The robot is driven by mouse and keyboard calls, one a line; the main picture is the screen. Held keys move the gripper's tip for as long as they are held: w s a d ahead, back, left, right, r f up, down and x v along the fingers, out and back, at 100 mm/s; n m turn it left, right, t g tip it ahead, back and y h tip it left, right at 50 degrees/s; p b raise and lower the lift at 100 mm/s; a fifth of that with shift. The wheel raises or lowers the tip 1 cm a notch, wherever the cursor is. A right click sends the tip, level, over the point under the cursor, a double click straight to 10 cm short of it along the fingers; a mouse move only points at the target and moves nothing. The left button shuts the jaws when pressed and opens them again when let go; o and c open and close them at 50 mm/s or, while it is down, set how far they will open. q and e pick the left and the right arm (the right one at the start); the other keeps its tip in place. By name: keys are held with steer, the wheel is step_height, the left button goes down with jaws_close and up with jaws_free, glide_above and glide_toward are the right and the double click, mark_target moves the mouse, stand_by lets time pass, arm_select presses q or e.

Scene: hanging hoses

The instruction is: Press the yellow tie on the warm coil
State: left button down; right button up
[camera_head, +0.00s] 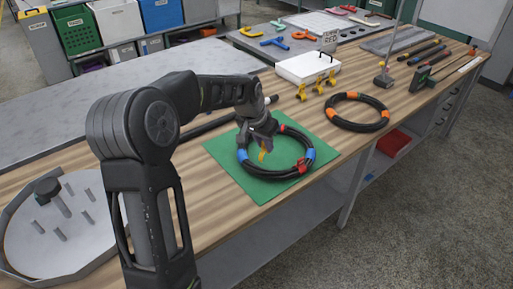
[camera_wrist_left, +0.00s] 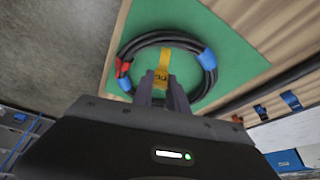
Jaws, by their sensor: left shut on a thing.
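A black coil (camera_head: 272,178) with blue and red bands lies on a green mat (camera_head: 226,158) on the wooden bench. In the wrist view the coil (camera_wrist_left: 143,43) rings the space ahead of my fingers. My left gripper (camera_head: 263,146) is over the coil's left part, shut on a yellow tie (camera_head: 263,155). In the wrist view the tie (camera_wrist_left: 162,66) sticks out beyond the fingertips (camera_wrist_left: 163,88) towards the coil's far side. I cannot tell whether it touches the coil. A second black coil (camera_head: 357,127) with orange bands lies farther right. My right gripper is out of view.
Several yellow ties (camera_head: 318,86) stand near a white case (camera_head: 307,66). Tools (camera_head: 425,50) lie at the bench's far end. A round grey tray with pegs (camera_head: 50,225) sits at the near left.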

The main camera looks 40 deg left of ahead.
mark_target(256, 166)
arm_select(q)
steer(key=a, duration=0.2)
steer(key=shift+s+a+f, duration=0.15)
steer(key=shift+a+f, duration=0.15)
steer(key=shift+a, duration=0.1)
steer(key=shift+f+b, duration=1.7)
steer(key=shift+f, duration=0.25)
steer(key=shift+f+b, duration=0.3)
steer(key=shift+f, duration=0.05)
steer(key=shift+f+b, duration=0.65)
steer(key=shift+f, duration=0.2)
steer(key=shift+f+b, duration=0.5)
steer(key=shift+f, duration=0.2)
stand_by(0.5)
